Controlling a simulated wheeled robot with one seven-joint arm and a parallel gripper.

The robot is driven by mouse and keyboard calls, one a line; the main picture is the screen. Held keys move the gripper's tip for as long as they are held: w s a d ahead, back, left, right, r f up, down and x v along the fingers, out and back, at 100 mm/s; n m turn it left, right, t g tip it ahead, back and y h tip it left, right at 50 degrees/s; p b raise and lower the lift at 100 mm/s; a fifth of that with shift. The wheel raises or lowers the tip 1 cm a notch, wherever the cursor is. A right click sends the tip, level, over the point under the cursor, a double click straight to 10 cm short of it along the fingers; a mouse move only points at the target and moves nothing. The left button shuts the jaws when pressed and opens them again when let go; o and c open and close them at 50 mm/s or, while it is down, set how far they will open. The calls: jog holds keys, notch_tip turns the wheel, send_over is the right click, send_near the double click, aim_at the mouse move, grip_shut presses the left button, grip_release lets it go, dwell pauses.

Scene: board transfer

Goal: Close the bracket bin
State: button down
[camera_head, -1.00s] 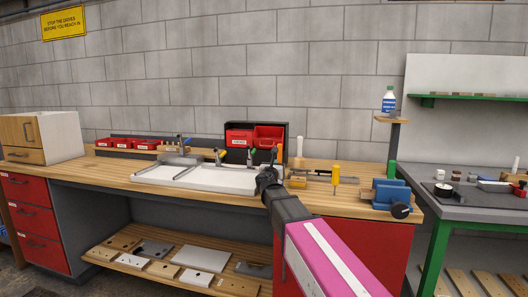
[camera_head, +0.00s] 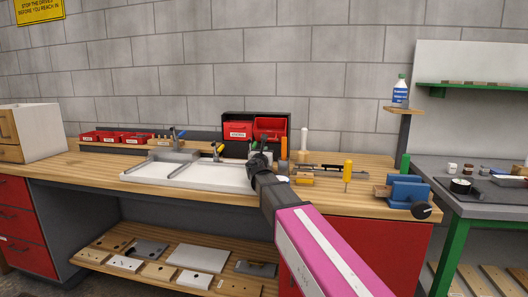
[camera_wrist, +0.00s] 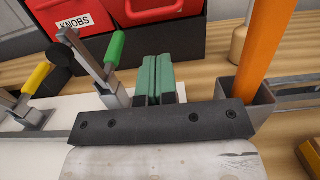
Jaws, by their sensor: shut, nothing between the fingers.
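A black rack (camera_head: 228,119) at the back of the bench holds two red bins side by side. The left bin (camera_head: 238,132) has a white label, which reads KNOBS in the wrist view (camera_wrist: 73,22). The right bin (camera_head: 270,128) appears tipped outward, with its inside showing; its label is not readable, so I cannot confirm it is the bracket bin. It shows only partly at the top of the wrist view (camera_wrist: 150,10). My gripper (camera_wrist: 158,80) has green fingertips together and empty. It is in front of and below the bins, apart from them.
A white board fixture (camera_head: 190,177) with toggle clamps lies below my gripper. An orange upright handle (camera_wrist: 264,50) stands close on the right. Small red bins (camera_head: 105,137) sit at the left; a blue vise (camera_head: 405,190) is at the right.

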send_near(271, 136)
jog(key=a+x, duration=0.1)
jog(key=x, duration=0.2)
jog(key=shift+w+d+f, duration=0.2)
jog(key=shift+d+f, duration=0.25)
jog(key=shift+f, duration=0.2)
jog(key=shift+w+r+g, duration=0.2)
jog(key=shift+r+g, duration=0.55)
jog(key=shift+g, duration=0.05)
jog(key=shift+w+r+g+y, duration=0.25)
jog(key=shift+r+g+y, duration=0.05)
jog(key=shift+r+g, duration=0.35)
jog(key=shift+w+d+r, duration=0.1)
jog(key=shift+w+r, duration=0.3)
jog(key=shift+r, duration=0.2)
jog(key=shift+w+d+r, duration=0.1)
jog(key=shift+w+r, duration=0.3)
jog(key=shift+r, duration=0.25)
jog(key=shift+w+d+r, duration=0.15)
jog(key=shift+w+r, duration=0.5)
jog(key=shift+w, duration=0.1)
jog(key=shift+r, duration=0.1)
